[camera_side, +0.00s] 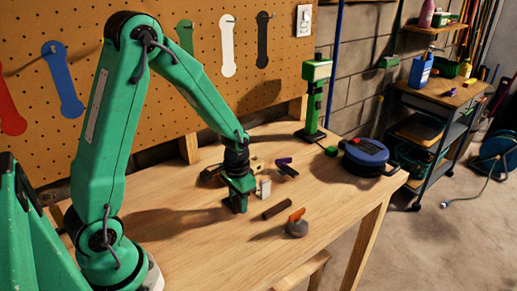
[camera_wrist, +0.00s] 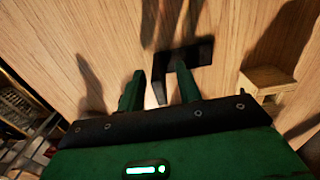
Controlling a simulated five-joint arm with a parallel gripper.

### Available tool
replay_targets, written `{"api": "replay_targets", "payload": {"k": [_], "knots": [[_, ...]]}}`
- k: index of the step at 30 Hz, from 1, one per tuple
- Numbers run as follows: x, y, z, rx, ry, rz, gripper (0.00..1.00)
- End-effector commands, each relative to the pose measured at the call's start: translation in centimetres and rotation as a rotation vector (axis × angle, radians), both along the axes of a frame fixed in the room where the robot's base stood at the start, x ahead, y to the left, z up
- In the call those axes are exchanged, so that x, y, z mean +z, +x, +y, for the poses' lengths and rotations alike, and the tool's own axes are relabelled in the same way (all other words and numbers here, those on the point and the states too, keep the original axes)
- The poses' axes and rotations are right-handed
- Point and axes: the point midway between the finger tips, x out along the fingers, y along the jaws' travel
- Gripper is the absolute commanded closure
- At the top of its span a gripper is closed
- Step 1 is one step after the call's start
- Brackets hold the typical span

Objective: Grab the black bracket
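The black bracket (camera_wrist: 200,51) lies on the wooden tabletop just ahead of my gripper in the wrist view. It is a dark, angled piece, and its near left part reaches back toward the space between my fingers. My gripper (camera_wrist: 160,73) has two green fingers standing apart, with the right fingertip overlapping the bracket in the picture. I cannot tell whether they touch. In the side view, my gripper (camera_side: 239,204) points down, low over the table. A dark piece (camera_side: 209,174) behind and left of it may be the bracket, partly hidden by my arm.
A wooden block (camera_wrist: 268,80) sits right of the bracket in the wrist view. In the side view, a white block (camera_side: 264,188), a dark bar (camera_side: 277,210), an orange-topped grey object (camera_side: 297,227) and a purple piece (camera_side: 284,161) lie near my gripper. The front left tabletop is clear.

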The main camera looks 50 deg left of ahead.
Motion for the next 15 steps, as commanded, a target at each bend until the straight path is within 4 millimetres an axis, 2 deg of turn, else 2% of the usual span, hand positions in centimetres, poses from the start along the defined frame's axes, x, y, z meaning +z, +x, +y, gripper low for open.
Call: {"api": "replay_targets", "payload": {"k": [14,15], "knots": [[-0.02,0.0,0.01,0.0,0.0,0.0,0.65],[-0.01,0.0,0.01,0.0,0.0,0.0,0.73]]}}
